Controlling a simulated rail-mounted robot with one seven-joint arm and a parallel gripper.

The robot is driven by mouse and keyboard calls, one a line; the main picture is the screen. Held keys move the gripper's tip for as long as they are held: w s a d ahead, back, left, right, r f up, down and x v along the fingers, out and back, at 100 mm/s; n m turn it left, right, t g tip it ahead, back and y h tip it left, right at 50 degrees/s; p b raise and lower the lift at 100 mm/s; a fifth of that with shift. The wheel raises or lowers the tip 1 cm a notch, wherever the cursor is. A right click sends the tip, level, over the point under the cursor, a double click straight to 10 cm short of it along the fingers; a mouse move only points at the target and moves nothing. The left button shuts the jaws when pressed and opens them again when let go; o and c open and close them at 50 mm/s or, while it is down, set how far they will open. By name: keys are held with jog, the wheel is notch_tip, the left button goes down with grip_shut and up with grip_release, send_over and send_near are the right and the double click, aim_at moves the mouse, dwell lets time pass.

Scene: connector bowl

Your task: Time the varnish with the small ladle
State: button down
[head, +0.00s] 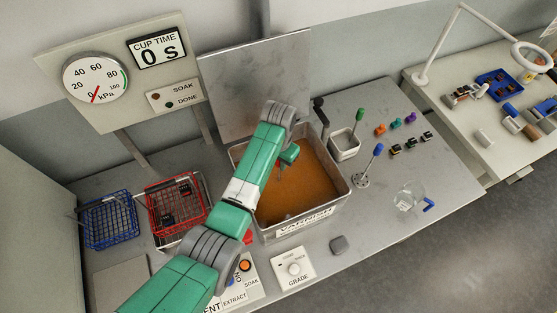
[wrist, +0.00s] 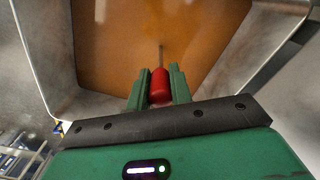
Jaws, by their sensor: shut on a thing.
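The varnish tank (head: 342,197) is a grey open box of orange-brown varnish (head: 305,180), with its lid (head: 262,85) standing up behind it. My gripper (wrist: 160,90) is over the tank, shut on a red handle (wrist: 159,85) with a thin metal stem, which appears to be the small ladle. The stem points towards the varnish in the wrist view. Its cup cannot be made out, so I cannot tell whether it is under the surface. The cup time display (head: 160,48) reads 0 s.
A green-handled tool (head: 360,115) stands in a small pot, and a blue-handled tool (head: 378,150) stands in a holder, right of the tank. Red (head: 176,207) and blue (head: 108,221) wire baskets sit at left. A clear cup (head: 408,197) stands at right.

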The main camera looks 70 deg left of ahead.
notch_tip(320, 180, up, 13)
jog(key=p, duration=1.1)
jog(key=shift+p, duration=0.4)
jog(key=shift+s, duration=0.1)
dwell(5.8)
